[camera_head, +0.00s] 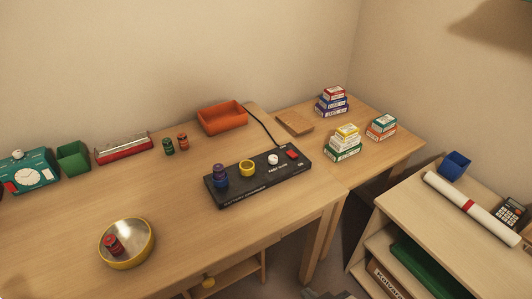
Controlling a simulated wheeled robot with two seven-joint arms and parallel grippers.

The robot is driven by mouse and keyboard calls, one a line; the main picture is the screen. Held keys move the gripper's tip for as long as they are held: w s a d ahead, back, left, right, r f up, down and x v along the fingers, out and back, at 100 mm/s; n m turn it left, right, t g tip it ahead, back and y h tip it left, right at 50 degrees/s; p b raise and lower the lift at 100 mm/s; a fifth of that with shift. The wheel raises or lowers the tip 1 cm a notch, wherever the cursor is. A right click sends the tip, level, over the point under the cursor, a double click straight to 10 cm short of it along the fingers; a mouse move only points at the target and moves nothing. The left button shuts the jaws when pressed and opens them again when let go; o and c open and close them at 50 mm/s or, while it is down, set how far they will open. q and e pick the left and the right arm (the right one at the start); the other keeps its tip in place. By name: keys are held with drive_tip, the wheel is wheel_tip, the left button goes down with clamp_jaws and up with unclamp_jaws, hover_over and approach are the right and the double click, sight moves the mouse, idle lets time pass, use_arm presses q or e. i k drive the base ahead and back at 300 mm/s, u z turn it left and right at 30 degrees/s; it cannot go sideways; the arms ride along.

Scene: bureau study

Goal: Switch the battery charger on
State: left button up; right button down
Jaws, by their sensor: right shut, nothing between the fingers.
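The battery charger (236,193) is a long black box lying at an angle near the right end of the desk. A red switch (292,154) sits at its far right end beside an "ON" label; I cannot tell which way it is set. A white knob (273,160) stands left of the switch. A yellow ring socket (247,168) looks empty. A purple-and-blue battery (219,172) stands upright in the left socket. My right gripper (326,295) barely shows at the bottom edge, shut and empty, well apart from the charger. My left gripper is out of view.
A metal bowl (144,246) with a yellow rim holds a red battery (113,244). Two small batteries (175,144) stand behind. An orange tray (222,118) and black cable (262,127) lie behind the charger. Stacked boxes (344,143) stand right. Desk before the charger is clear.

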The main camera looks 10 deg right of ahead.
sight(290, 153)
drive_tip(key=u, duration=1.3)
drive_tip(key=k, duration=1.25)
drive_tip(key=z, duration=1.4)
drive_tip(key=i, duration=0.5)
